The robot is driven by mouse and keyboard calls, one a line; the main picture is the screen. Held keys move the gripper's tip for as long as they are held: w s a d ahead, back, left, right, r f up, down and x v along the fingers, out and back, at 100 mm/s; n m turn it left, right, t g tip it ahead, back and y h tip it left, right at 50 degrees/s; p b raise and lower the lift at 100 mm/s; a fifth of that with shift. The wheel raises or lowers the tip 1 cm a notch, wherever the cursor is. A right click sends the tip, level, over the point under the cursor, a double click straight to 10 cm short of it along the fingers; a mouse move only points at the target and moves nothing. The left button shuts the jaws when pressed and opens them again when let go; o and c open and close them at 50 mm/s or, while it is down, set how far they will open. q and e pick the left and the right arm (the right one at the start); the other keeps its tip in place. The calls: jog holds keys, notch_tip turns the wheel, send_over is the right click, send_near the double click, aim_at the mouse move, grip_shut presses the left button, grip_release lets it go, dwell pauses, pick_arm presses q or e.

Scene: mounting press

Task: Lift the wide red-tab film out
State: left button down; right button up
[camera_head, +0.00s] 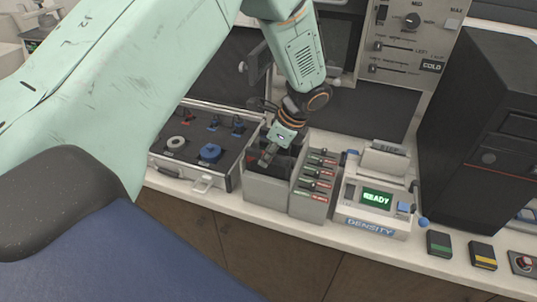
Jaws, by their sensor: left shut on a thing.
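My left gripper (268,158) points down into the open top of a grey box (268,188) on the counter. It is shut on what looks like the wide red-tab film, at the level of the box's rim. The film is dark, small and mostly hidden by the fingers and the box walls, so its width and tab are not clear. A little dark red shows beside the fingers. My right gripper is not in view.
Right of the box stands a grey rack (308,205) with several red- and green-labelled slots. Beyond it is the density meter (371,222), reading READY. An open case (158,160) with small parts lies left. A black tower (485,135) stands right.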

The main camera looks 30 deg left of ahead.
pick_arm(q)
jog(key=shift+w+a+f, duration=0.1)
jog(key=shift+a, duration=0.05)
jog(key=shift+d+r, duration=0.25)
jog(key=shift+d, duration=0.1)
jog(key=shift+r+p, duration=0.35)
jog(key=shift+p, duration=0.05)
jog(key=shift+a+r+p, duration=0.3)
jog(key=shift+r+p, duration=0.6)
jog(key=shift+p, duration=0.1)
jog(key=p+v, duration=0.3)
jog(key=shift+s+a+r, duration=0.3)
jog(key=shift+w+a+r+p, duration=0.15)
jog(key=shift+r+p, duration=0.3)
jog(key=shift+r, duration=1.6)
notch_tip(320, 180, up, 7)
